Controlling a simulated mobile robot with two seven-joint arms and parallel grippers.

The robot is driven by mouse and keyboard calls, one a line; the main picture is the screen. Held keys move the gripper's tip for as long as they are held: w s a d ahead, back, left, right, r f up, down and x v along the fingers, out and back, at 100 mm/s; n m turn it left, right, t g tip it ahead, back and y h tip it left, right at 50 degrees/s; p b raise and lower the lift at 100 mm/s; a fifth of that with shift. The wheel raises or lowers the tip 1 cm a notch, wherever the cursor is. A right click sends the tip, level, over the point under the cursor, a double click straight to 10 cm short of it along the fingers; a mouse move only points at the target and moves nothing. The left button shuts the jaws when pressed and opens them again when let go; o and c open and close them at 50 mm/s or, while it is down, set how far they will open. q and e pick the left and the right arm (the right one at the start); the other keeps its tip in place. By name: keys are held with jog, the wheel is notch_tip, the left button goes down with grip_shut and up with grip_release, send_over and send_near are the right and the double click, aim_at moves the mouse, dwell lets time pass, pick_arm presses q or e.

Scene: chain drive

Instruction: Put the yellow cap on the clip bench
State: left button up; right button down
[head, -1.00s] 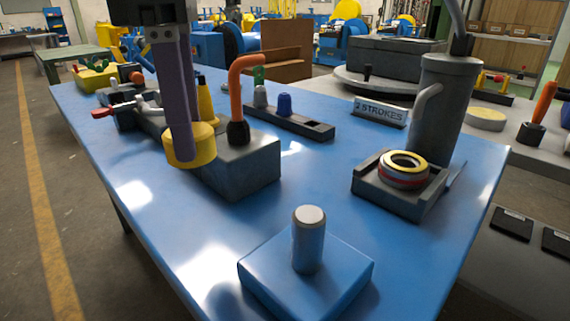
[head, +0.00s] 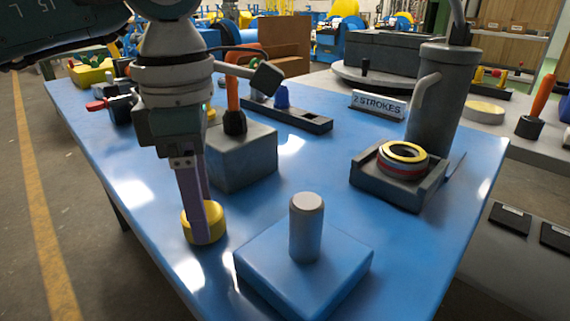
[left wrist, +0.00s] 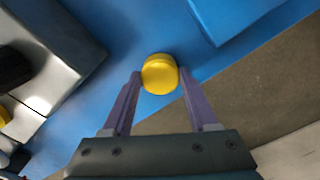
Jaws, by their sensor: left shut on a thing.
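The yellow cap (head: 219,226) is a short round piece between the two purple fingers of my left gripper (head: 206,212). In the left wrist view the cap (left wrist: 160,76) sits between the fingertips (left wrist: 160,88), which are shut on it. The cap is over the near left part of the blue bench top (head: 140,190), left of a blue block with a peg (head: 306,230). I cannot tell whether it touches the top. No label shows which surface is called the clip bench. My right gripper is not in view.
A grey block (head: 245,160) with an orange-handled tool (head: 233,95) stands behind the cap. A dark tray (head: 385,190) with stacked rings (head: 402,160) is at right, near a grey cylinder (head: 440,95) and a "2 STROKES" sign (head: 379,104). Bare blue top lies around the cap.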

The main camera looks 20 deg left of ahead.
pick_arm(q)
jog(key=shift+f, duration=0.2)
jog(key=o, duration=1.3)
jog(key=shift+r, duration=0.1)
jog(key=shift+r, duration=0.2)
notch_tip(320, 180, up, 12)
jog(key=p, duration=0.1)
